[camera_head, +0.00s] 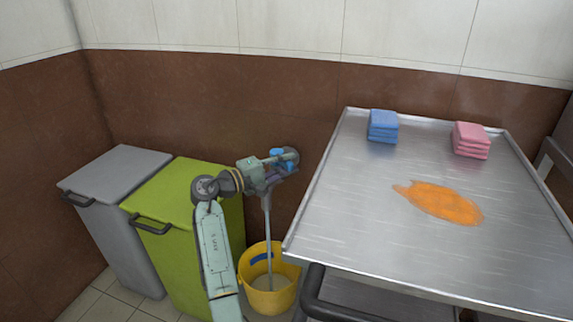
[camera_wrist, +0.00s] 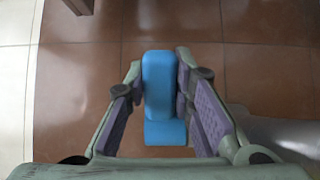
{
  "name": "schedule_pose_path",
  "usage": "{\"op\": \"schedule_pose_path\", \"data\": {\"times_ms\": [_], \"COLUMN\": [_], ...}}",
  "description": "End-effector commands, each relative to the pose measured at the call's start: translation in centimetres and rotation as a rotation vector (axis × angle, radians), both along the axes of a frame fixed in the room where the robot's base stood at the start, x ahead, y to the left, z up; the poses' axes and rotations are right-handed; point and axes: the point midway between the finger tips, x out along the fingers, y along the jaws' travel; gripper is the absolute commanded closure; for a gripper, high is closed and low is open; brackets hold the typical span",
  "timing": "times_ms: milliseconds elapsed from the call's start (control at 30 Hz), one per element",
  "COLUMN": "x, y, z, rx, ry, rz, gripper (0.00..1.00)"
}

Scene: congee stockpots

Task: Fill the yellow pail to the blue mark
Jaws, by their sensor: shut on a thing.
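The yellow pail (camera_head: 283,303) stands on the floor below a wall tap (camera_head: 291,155). The blue mark (camera_head: 262,258) is a short band on the pail's inner back wall. A grey stream of water (camera_head: 267,222) falls from the tap into the pail. The greyish water surface (camera_head: 262,283) lies below the blue mark. My gripper (camera_head: 279,167) is at the tap. In the wrist view my gripper (camera_wrist: 159,68) is shut on the tap's blue handle (camera_wrist: 160,95), with a finger on each side. My gripper partly hides the tap in the head view.
A steel table (camera_head: 345,225) at right carries blue cloths (camera_head: 383,126), pink cloths (camera_head: 470,140) and an orange spill (camera_head: 440,202). A green bin (camera_head: 165,215) and a grey bin (camera_head: 110,210) stand at left. The pail sits in the gap between green bin and table.

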Motion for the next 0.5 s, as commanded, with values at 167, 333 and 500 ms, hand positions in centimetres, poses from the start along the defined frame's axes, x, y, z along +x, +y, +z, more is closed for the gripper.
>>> {"op": "schedule_pose_path", "data": {"times_ms": [167,333,500], "x": [0.07,0.07,0.04], "y": [0.01,0.01,0.01], "z": [0.08,0.05,0.03], "rx": [0.0,0.0,0.0], "ry": [-0.001,-0.001,0.0], "rz": [0.003,0.003,0.003], "gripper": [0.74,0.63,0.57]}}
